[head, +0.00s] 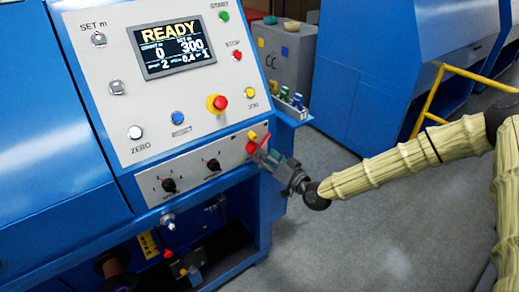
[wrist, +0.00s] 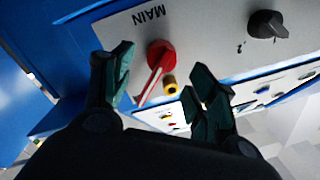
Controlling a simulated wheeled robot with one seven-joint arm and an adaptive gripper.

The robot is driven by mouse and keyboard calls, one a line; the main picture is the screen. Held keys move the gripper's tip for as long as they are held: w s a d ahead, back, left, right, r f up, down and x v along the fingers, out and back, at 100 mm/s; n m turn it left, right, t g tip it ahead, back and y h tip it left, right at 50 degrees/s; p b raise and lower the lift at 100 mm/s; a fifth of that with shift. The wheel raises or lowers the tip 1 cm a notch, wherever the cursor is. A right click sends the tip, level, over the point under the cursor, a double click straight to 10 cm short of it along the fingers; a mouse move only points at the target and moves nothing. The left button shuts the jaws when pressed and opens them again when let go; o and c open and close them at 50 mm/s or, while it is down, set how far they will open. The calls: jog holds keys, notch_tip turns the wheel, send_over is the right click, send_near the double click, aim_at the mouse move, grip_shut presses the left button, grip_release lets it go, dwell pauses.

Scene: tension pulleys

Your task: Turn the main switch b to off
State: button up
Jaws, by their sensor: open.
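The main switch (wrist: 160,56) is a red rotary knob with a long red handle with a pale stripe. It sits on the grey panel, beside the upside-down word MAIN. In the wrist view its handle points down and slightly left, between my fingers. A short yellow cylinder (wrist: 170,87) sticks out just right of the handle. My gripper (wrist: 162,72) is open, with one finger on each side of the handle; I cannot tell if either touches it. In the head view my gripper (head: 268,154) is at the panel's right end, and the switch (head: 264,141) is partly hidden.
A black knob (wrist: 265,24) is on the same panel; two black selectors show in the head view (head: 190,174). Above are a READY display (head: 174,50) and a red emergency button (head: 219,103). A small tray of bottles (head: 290,104) hangs at the machine's right side.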

jog(key=shift+p+x, duration=0.45)
jog(key=shift+x, duration=1.7)
